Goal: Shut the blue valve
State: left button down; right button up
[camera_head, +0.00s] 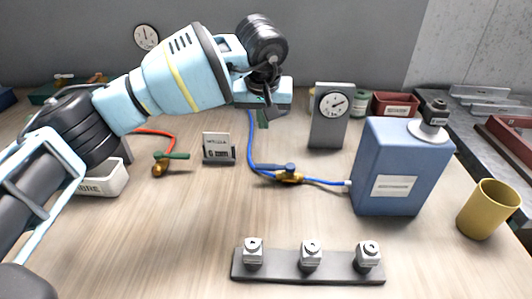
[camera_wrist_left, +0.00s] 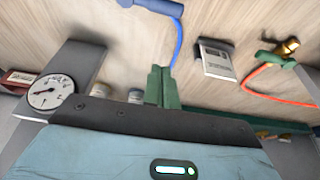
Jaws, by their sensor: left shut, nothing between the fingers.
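The blue valve (camera_head: 288,177) lies on the table in the middle of the head view, a brass body with a blue handle (camera_head: 272,167) on top. The handle lies roughly along the line of the blue hose. In the left wrist view only part of the blue handle (camera_wrist_left: 158,6) shows, at the top edge. My left gripper (camera_head: 263,120) is raised above and behind the valve, apart from it. Its green fingers (camera_wrist_left: 161,84) are shut with nothing between them. My right gripper is in neither view.
The blue hose (camera_head: 322,182) runs to a blue canister (camera_head: 385,190). A second valve with a green handle (camera_head: 172,156) and orange hose is left. A label stand (camera_head: 219,149), gauge block (camera_head: 328,130) and yellow cup (camera_head: 487,210) stand around. A grey rack (camera_head: 283,266) lies in front.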

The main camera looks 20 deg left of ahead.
aim_at(275, 167)
pick_arm(q)
jog(key=shift+s, duration=0.1)
jog(key=shift+f, duration=0.15)
jog(key=x, duration=1)
jog(key=shift+d, duration=0.1)
jog(key=shift+s+d+r+p, duration=0.2)
jog(key=shift+s+p, duration=0.1)
jog(key=shift+s, duration=0.3)
jog(key=shift+s+d+r+p, duration=0.15)
jog(key=shift+s+p, duration=0.15)
jog(key=shift+s, duration=0.3)
jog(key=shift+s+d+f, duration=0.2)
jog(key=shift+s, duration=0.45)
